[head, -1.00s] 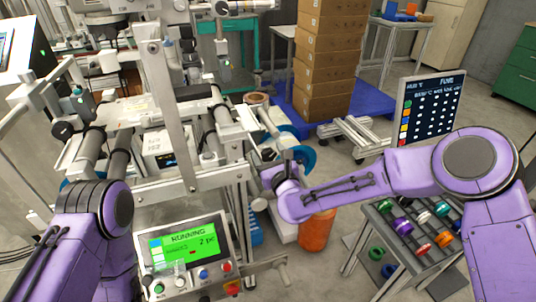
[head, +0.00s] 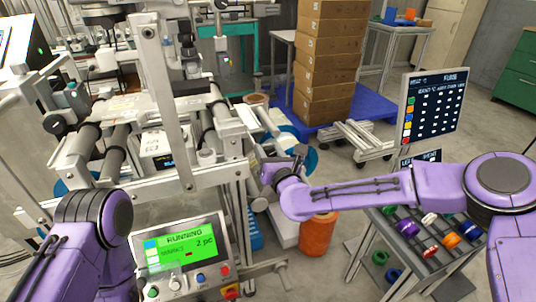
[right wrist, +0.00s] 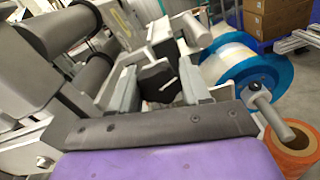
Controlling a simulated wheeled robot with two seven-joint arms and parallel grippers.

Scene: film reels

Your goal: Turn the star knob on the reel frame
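The reel frame (head: 205,178) is a grey metal machine with rollers at the left and centre of the head view. My right gripper (head: 275,163) is at its right side, small and partly hidden by my wrist. In the right wrist view, the two grey fingers of my right gripper (right wrist: 160,75) stand apart. A black knob-like part, seemingly the star knob (right wrist: 158,82), shows between them. I cannot tell whether the fingers touch it. My left arm is at the lower left of the head view; its gripper does not show.
A blue-flanged reel (right wrist: 240,75) and an orange roll (right wrist: 290,145) are close on the right in the wrist view. A green-screen control panel (head: 183,255) stands in front of the frame. A rack with coloured spools (head: 408,255) is at the lower right.

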